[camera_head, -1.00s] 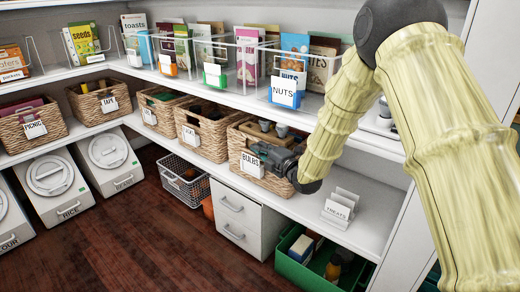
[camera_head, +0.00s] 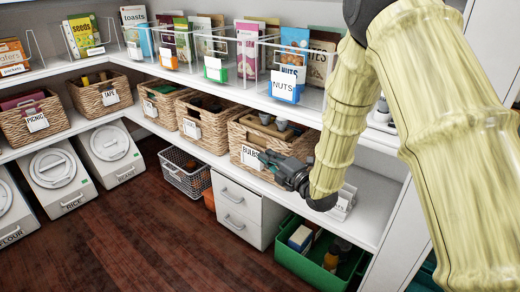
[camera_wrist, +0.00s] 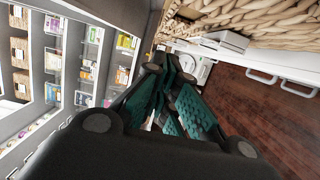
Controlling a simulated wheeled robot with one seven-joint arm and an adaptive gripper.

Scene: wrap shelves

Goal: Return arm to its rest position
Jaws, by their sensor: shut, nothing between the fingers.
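My gripper (camera_head: 268,160) is in front of the wicker basket labelled BULBS (camera_head: 236,135) on the middle shelf. Its dark body hangs from my yellow-sleeved arm and points left. In the wrist view the teal-padded fingers (camera_wrist: 178,105) are close together with nothing held between them. The basket's woven wall (camera_wrist: 250,25) runs along the top of the wrist view. I cannot tell whether the gripper touches the basket.
A white drawer unit (camera_head: 240,205) and a green crate (camera_head: 290,255) stand below the shelf. The treats card holder (camera_head: 343,203) is partly hidden behind my arm. Clear bins with packets, such as the NUTS bin (camera_head: 284,88), line the upper shelf. The wooden floor (camera_head: 130,235) in front is clear.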

